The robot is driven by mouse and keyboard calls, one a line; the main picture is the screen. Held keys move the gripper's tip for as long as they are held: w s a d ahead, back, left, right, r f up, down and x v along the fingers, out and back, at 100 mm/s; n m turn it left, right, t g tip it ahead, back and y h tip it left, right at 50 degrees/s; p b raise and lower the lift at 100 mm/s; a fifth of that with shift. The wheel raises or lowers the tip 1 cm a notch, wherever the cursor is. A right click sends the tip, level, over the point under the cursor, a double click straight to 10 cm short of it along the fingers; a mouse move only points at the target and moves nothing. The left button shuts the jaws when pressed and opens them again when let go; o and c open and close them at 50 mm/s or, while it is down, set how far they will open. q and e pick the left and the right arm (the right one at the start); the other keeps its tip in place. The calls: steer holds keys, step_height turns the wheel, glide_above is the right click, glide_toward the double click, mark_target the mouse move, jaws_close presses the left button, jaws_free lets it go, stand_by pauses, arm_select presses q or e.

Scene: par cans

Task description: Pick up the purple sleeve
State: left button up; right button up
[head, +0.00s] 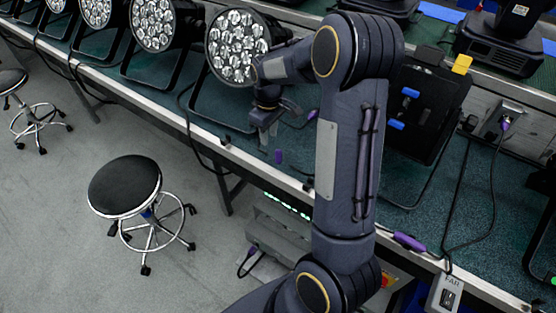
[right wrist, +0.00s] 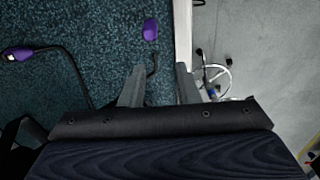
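A small purple sleeve (head: 279,157) stands out near the front edge of the teal-topped bench. In the right wrist view the purple sleeve (right wrist: 150,29) lies ahead of the fingertips, roughly in line with the gap, with a dark cable running from it towards the gripper. My right gripper (head: 267,120) is just above and left of it in the head view. In the right wrist view my right gripper (right wrist: 160,78) has its two fingers apart with no object held between them. A second purple piece (right wrist: 22,53) on a black cable lies at the left. My left gripper is not in view.
Several par cans (head: 237,47) stand along the bench, one right behind my right gripper. The bench's pale front edge (right wrist: 183,30) runs close beside the sleeve. A black case (head: 420,110) stands right of my arm. A black stool (head: 125,185) is on the grey floor.

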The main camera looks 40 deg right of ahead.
mark_target(272, 153)
steer(key=f, duration=0.6)
steer(key=d+f, duration=0.1)
steer(key=f, duration=0.1)
steer(key=shift+f, duration=0.4)
steer(key=shift+c, duration=0.4)
jaws_close()
